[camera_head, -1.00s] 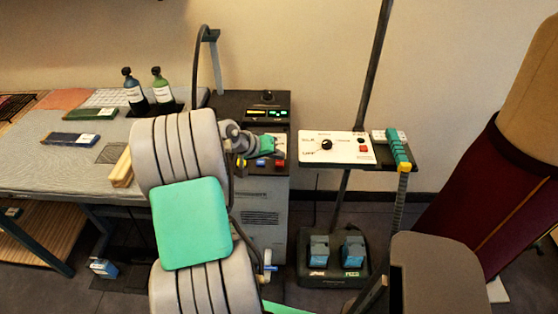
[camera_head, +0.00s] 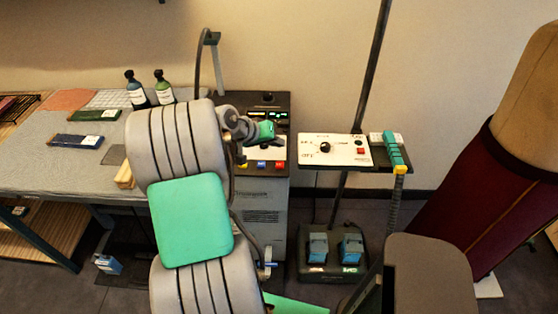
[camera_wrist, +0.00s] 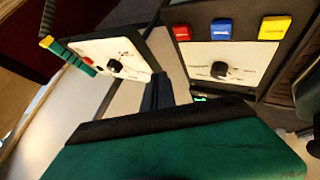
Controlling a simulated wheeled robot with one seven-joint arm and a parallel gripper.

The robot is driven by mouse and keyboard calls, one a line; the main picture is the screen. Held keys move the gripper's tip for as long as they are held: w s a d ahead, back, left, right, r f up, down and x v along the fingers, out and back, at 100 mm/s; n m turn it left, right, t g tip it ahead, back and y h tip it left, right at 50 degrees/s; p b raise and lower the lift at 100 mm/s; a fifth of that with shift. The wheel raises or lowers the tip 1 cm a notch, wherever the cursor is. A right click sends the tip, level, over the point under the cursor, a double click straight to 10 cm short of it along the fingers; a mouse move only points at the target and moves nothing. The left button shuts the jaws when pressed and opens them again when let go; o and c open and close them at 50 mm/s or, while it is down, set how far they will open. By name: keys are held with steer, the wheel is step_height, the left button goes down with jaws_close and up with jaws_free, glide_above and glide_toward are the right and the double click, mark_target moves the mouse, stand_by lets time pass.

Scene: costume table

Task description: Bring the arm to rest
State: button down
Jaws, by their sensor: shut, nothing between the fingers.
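My gripper (camera_head: 267,131) is shut and empty, at the end of my grey and green arm. In the head view it is in front of the control panel of the dark floor-standing machine (camera_head: 262,220), and it hides part of that panel. In the wrist view the dark green and black gripper body fills the bottom, and its dark fingers (camera_wrist: 157,92) point toward the gap between two white dial panels. The machine's panel with a dial (camera_wrist: 222,70) and red, blue and yellow buttons is at the upper right there. I see no contact with it.
A white control box (camera_head: 335,150) with a dial and red button sits on a shelf right of my gripper, beside a teal-handled tool (camera_head: 396,155). Two bottles (camera_head: 164,88) stand on the grey-covered table (camera_head: 60,165). A maroon dress form (camera_head: 465,200) stands at right.

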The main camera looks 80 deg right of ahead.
steer(key=shift+f, duration=0.1)
steer(key=w+a+f+n+t+y, duration=0.1)
steer(key=w+a+f+y, duration=0.15)
steer(key=a+f, duration=0.45)
steer(key=w+a+f+n+t+y, duration=0.15)
steer(key=a+y, duration=0.25)
steer(key=a, duration=0.7)
steer(key=w+a+r+n+t, duration=0.2)
steer(key=w+a+r+n, duration=0.2)
steer(key=a, duration=0.7)
steer(key=w+a+r+n+t, duration=0.2)
steer(key=w+a+r+n, duration=0.3)
steer(key=w+a, duration=0.3)
steer(key=w+a+r+n+t, duration=0.2)
steer(key=w+a+r+n, duration=0.2)
steer(key=a, duration=1)
step_height(320, 180, up, 3)
steer(key=shift+w+a+f+t+y, duration=0.1)
steer(key=shift+w+a+t+y, duration=0.3)
steer(key=shift+w, duration=0.75)
steer(key=shift+n, duration=0.25)
